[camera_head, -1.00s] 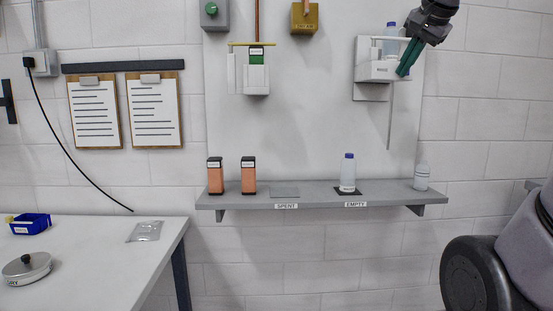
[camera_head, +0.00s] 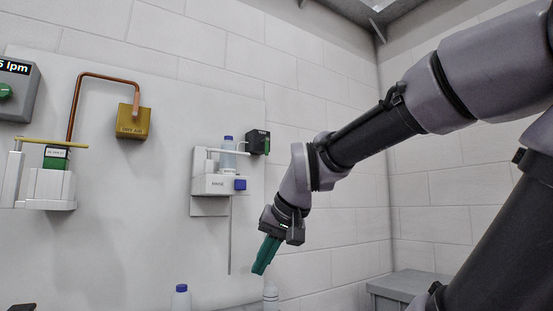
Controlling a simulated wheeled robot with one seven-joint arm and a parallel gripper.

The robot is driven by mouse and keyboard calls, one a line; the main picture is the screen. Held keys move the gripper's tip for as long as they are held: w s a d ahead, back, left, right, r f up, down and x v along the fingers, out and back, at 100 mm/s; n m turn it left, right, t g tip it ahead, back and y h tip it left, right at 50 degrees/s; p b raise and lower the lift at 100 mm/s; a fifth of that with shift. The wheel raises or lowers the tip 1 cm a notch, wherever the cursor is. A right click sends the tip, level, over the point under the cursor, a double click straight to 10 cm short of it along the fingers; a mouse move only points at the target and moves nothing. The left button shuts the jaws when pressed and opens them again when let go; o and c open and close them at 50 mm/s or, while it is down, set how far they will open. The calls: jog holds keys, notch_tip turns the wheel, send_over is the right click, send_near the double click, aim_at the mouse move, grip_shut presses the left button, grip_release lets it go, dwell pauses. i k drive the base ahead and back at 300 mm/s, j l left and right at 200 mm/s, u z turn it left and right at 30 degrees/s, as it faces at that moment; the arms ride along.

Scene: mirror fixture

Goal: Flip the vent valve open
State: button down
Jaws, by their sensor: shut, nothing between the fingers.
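A small black box (camera_head: 258,142) with a light label, which looks like VENT, is on the wall panel at the upper right of the rinse holder. A small dark part sticks out at its lower right side; I cannot tell its lever position. The white rinse holder (camera_head: 212,184) carries a blue-capped bottle (camera_head: 228,154) and has a blue knob (camera_head: 240,184) on its front right. My gripper (camera_head: 260,265) has green fingers, shut and empty, pointing down. It is well below the vent box and apart from it, lower right of the rinse holder.
A thin rod (camera_head: 229,235) hangs below the rinse holder. A brass box (camera_head: 131,120) with a copper pipe and a white holder with a green cartridge (camera_head: 56,158) are at left. Bottle tops (camera_head: 181,298) show at the bottom. A grey box (camera_head: 415,285) stands lower right.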

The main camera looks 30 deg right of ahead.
aim_at(267, 139)
jog(key=i+l+z, duration=0.15)
jog(key=i+l, duration=0.2)
jog(key=i+l+z, duration=0.15)
jog(key=i+l, duration=0.15)
jog(key=i, duration=0.25)
